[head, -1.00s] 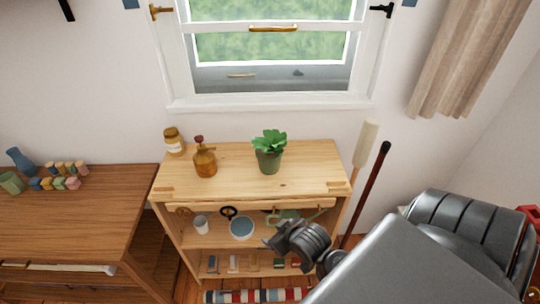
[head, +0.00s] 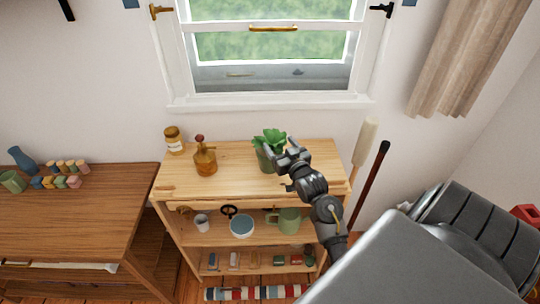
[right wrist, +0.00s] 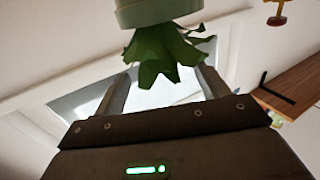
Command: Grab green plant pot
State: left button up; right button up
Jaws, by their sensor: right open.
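The green plant pot (head: 264,158) stands upright on the wooden shelf top (head: 230,182), below the window, with green leaves above its rim. My right gripper (head: 284,157) is open at the pot's right front side and hides part of it in the head view. In the right wrist view the picture is turned over: the pot (right wrist: 158,10) is at the top edge, its leaves hang toward the space between the open fingers (right wrist: 165,85). I cannot tell whether a finger touches the pot. My left gripper is out of view.
Below are a bowl (head: 241,227) and a green mug (head: 287,221). Two upright poles lean at the right. The shelf top's front left is clear.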

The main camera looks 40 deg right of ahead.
aim_at(271, 133)
jog(key=x, duration=0.2)
jog(key=shift+w+d+f, duration=0.1)
jog(key=shift+w, duration=0.2)
jog(key=shift+w+p, duration=0.15)
jog(key=shift+p, duration=0.25)
jog(key=p+x, duration=0.2)
jog(key=x, duration=0.2)
jog(key=shift+w+d, duration=0.2)
jog(key=shift+w, duration=0.15)
jog(key=shift+c, duration=0.4)
grip_shut()
